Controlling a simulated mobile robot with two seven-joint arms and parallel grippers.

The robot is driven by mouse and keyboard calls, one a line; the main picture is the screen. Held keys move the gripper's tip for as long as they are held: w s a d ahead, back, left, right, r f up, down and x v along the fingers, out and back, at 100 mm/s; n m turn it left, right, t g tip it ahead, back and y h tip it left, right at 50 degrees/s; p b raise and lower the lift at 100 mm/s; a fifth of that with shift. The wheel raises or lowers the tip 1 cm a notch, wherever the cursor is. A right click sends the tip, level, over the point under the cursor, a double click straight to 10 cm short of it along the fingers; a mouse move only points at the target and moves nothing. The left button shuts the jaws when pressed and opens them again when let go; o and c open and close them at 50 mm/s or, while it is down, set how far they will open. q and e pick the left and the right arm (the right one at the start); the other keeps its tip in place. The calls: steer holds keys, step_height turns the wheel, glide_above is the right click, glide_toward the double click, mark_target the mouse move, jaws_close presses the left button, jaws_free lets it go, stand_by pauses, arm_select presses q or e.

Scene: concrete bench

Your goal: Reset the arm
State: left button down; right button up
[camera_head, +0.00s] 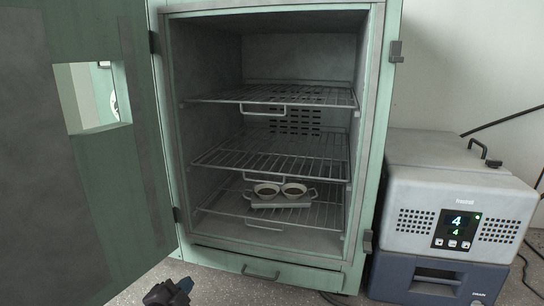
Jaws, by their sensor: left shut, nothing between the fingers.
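My left gripper (170,291) shows at the bottom edge of the head view, left of centre. It is dark, shut and empty, low in front of the cabinet and apart from it. Most of my left arm is out of the picture. My right gripper is not in view.
A green cabinet (378,120) stands open, its door (120,190) swung left. Inside are wire shelves; the lowest bears a tray (280,204) with two small cups (293,189). A grey and blue machine (420,205) stands at right.

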arm_select(q)
steer(key=s+a+f+n+g+y, duration=0.1)
steer(key=s+f+n, duration=0.3)
steer(key=s, duration=0.6)
steer(key=s+a+f+n+g+y, duration=0.1)
steer(key=s+a+f+n+g, duration=0.1)
steer(key=s+f, duration=0.5)
steer(key=s+a+f+n+g+y, duration=0.2)
steer(key=s+f+n, duration=0.4)
steer(key=s, duration=0.7)
steer(key=shift+s+a+f+n, duration=0.2)
steer(key=shift+a+f+n, duration=0.2)
steer(key=shift+a, duration=0.3)
steer(key=c, duration=1.8)
jaws_free()
steer(key=shift+r, duration=0.1)
